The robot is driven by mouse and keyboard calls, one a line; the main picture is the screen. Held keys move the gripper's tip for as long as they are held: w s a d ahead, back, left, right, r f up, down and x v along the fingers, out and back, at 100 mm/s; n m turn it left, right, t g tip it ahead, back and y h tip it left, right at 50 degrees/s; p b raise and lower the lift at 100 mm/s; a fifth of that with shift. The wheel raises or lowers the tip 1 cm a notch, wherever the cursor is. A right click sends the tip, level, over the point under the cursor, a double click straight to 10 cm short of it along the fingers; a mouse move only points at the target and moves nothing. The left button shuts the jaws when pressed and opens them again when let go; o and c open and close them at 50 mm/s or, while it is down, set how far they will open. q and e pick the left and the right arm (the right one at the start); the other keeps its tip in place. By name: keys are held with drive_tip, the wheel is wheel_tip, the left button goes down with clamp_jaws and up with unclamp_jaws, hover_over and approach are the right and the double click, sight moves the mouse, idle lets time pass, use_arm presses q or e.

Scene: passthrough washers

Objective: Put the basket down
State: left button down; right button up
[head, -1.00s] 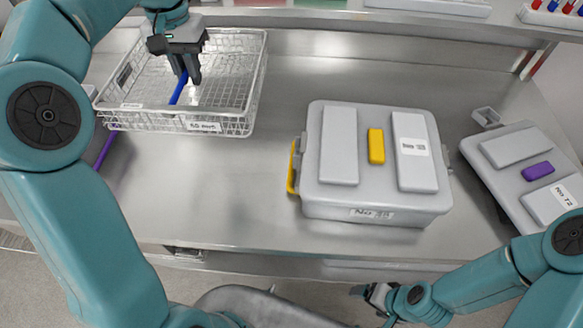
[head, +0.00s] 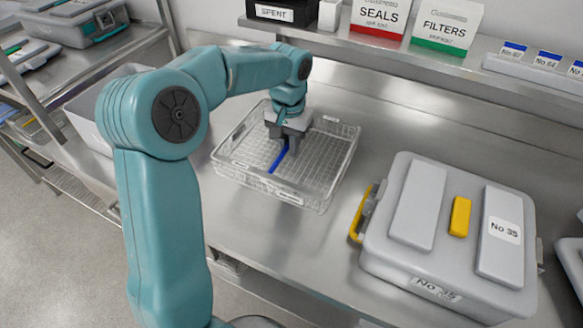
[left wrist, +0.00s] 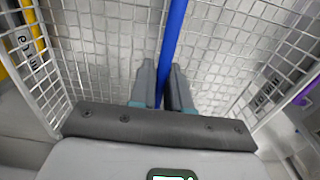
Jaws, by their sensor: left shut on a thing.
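The basket is a clear wire-mesh basket (head: 338,172) with white labels and a blue handle bar (head: 279,160). In the head view it is level over the steel counter, left of the grey case. I cannot tell whether its bottom touches the counter. My left gripper (head: 286,147) reaches down into it and is shut on the blue bar. In the left wrist view the blue bar (left wrist: 175,28) runs between the fingertips (left wrist: 163,75), with mesh (left wrist: 110,45) on both sides. My right gripper is not in view.
A grey case (head: 420,262) marked No 35, with a yellow latch, stands close to the basket's right. A shelf (head: 400,50) with SEALS and FILTERS boxes overhangs the back. A grey bin (head: 90,112) stands at left. Bare steel counter (head: 270,235) lies in front of the basket.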

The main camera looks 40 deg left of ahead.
sight(290, 167)
use_arm(q)
wheel_tip(290, 167, down, 3)
drive_tip(key=shift+d+f, duration=0.15)
drive_tip(key=shift+f, duration=1.95)
drive_tip(key=shift+f, duration=0.1)
drive_tip(key=shift+f, duration=0.15)
drive_tip(key=c, duration=1.1)
unclamp_jaws()
